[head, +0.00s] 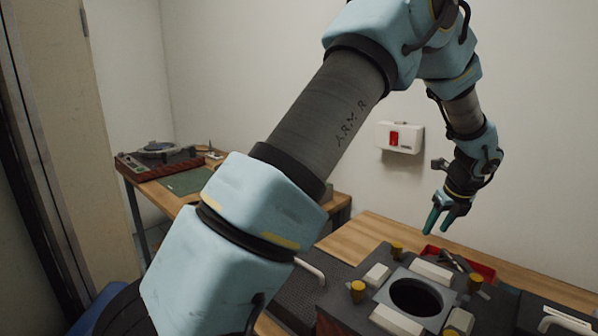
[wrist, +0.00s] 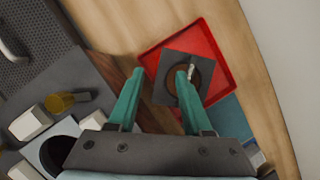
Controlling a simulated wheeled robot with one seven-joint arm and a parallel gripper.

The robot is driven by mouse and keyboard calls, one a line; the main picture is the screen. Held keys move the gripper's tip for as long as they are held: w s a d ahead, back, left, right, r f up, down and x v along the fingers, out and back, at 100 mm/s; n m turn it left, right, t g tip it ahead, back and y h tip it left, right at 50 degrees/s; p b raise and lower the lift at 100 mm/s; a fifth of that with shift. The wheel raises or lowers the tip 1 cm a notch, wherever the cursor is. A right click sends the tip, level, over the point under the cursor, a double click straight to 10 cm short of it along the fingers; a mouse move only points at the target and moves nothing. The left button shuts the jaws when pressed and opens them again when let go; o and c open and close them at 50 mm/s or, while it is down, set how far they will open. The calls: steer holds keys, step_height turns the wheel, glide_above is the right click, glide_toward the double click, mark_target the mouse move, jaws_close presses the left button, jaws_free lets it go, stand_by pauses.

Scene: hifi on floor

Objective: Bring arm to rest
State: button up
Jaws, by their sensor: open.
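My arm (head: 340,105) rises from the lower left of the head view, bends at the top and hangs down at the right. My gripper (head: 438,222) points downward above the bench, beside a dark fixture. In the wrist view its two green fingers (wrist: 158,95) are spread apart with nothing seen between the tips. Below the right finger a dark square plate (wrist: 166,70) with a round brown centre lies in a red tray (wrist: 222,42).
The dark fixture (head: 350,318) has a round hole, pale blocks and yellow-topped knobs. A wooden bench (head: 375,232) surrounds it. A white box with a red switch (head: 400,138) hangs on the wall. Another table (head: 160,190) with a turntable-like device stands at the back left.

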steer(key=a+r+n+g, duration=0.25)
steer(key=a+n, duration=1.35)
steer(key=a, duration=0.9)
steer(key=s+a+r+n, duration=0.1)
steer(key=s+a+n, duration=1.1)
steer(key=a+n, duration=0.4)
steer(key=shift+s+a+n, duration=0.15)
steer(key=shift+n, duration=0.25)
